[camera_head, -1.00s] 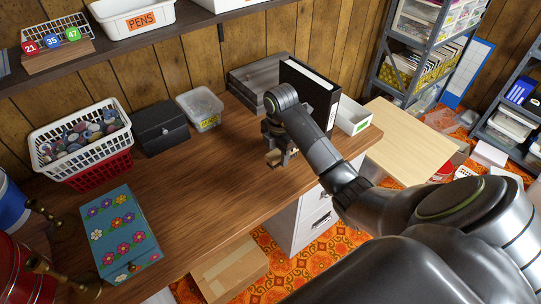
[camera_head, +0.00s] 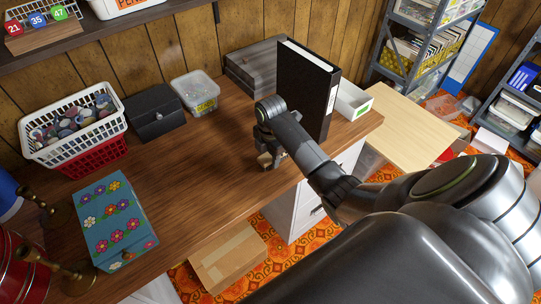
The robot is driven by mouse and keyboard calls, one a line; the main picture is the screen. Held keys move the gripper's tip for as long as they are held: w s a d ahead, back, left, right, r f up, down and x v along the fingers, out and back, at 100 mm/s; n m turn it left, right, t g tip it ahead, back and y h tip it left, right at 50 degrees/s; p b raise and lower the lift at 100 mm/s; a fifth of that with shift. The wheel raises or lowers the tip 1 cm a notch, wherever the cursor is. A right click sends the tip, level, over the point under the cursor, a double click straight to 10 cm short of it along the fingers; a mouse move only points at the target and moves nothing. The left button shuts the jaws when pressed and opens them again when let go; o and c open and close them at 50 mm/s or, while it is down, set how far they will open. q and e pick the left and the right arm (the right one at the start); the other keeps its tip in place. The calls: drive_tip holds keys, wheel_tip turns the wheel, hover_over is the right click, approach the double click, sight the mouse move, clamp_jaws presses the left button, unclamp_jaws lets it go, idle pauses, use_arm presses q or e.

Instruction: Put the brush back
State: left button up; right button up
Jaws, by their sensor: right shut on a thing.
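My right gripper (camera_head: 268,158) reaches over the right part of the wooden desk (camera_head: 205,165), in front of the black binder. It is shut on a small tan wooden thing, taken to be the brush (camera_head: 265,159), of which only a small piece shows below the jaws. The gripper and wrist hide the rest of it. I cannot tell whether it touches the desk. My left gripper is not in view.
A black binder (camera_head: 308,85) stands behind my right gripper, beside a grey tray (camera_head: 254,66) and a white box (camera_head: 352,101). A clear tub (camera_head: 195,92), black box (camera_head: 154,112), white basket (camera_head: 73,124) and flowered box (camera_head: 114,222) stand left. The desk's middle is clear.

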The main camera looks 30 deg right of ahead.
drive_tip(key=shift+f, duration=0.2)
drive_tip(key=o, duration=1)
drive_tip(key=shift+c, duration=0.2)
drive_tip(key=shift+r, duration=0.25)
wheel_tip(320, 180, up, 7)
drive_tip(key=shift+w+f+b, duration=0.1)
drive_tip(key=shift+f+b, duration=0.1)
drive_tip(key=shift+b, duration=0.25)
wheel_tip(320, 180, up, 4)
drive_tip(key=p, duration=0.3)
drive_tip(key=shift+f, duration=0.15)
drive_tip(key=shift+r+p, duration=0.75)
drive_tip(key=shift+p, duration=0.25)
